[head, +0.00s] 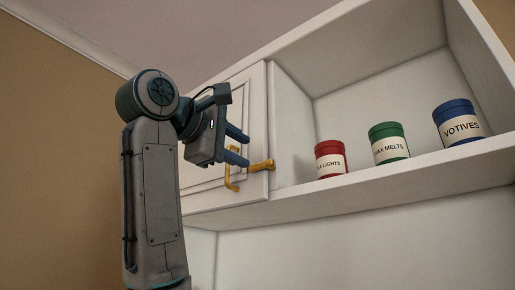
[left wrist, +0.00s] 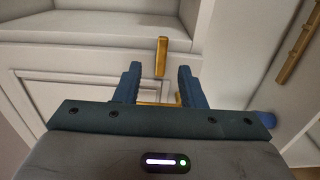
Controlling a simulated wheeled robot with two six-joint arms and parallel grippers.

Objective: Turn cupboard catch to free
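The cupboard door (head: 200,180) is white and panelled and looks shut. A yellow catch (head: 262,166) sits at its right edge, its bar pointing right, roughly level, across the edge. A yellow pull handle (head: 229,183) is just left of it, partly hidden by my gripper. My left gripper (head: 240,146) is open in front of the door, with blue fingers close to the catch. In the left wrist view, the catch (left wrist: 161,56) shows in the gap between the open fingertips (left wrist: 160,67); I cannot tell whether they touch it. My right gripper is in neither view.
An open white shelf (head: 400,167) right of the door holds a red tin (head: 329,159), a green tin (head: 388,143) and a blue tin (head: 457,122). A yellowish rail (left wrist: 297,45) shows at upper right in the left wrist view. Space below the shelf looks clear.

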